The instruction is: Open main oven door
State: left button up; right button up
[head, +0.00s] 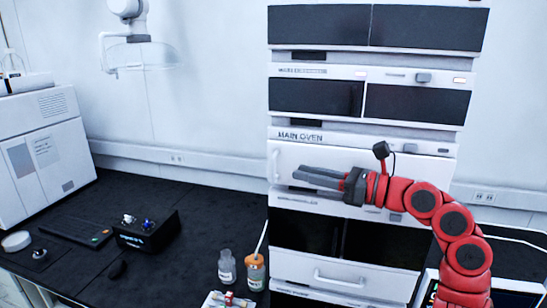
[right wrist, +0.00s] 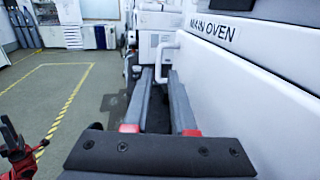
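The main oven door (head: 322,156) is a white front panel below the "MAIN OVEN" label and looks shut. Its white vertical handle (head: 277,167) is at the panel's left end; it also shows in the right wrist view (right wrist: 166,52). My right gripper (head: 297,180) is in front of the panel, its fingers pointing left toward the handle. In the right wrist view its two fingers (right wrist: 158,72) are apart with nothing between them, and the handle is beyond the tips. A red and black part of mine (right wrist: 18,150) shows at that view's left edge; its finger state is unclear.
A black bench (head: 185,215) left of the stack holds a black box (head: 146,231), a bottle (head: 227,267) and an orange-capped bottle (head: 255,272). Another drawer handle (head: 339,281) is below. Open floor (right wrist: 65,95) shows in the right wrist view.

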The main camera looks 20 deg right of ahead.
aim_at(273, 177)
jog(key=p+x, duration=0.2)
jog(key=x, duration=0.5)
jog(key=shift+r, duration=0.1)
jog(key=shift+w+a, duration=0.4)
jog(key=shift+a, duration=0.05)
grip_shut()
dwell(0.8)
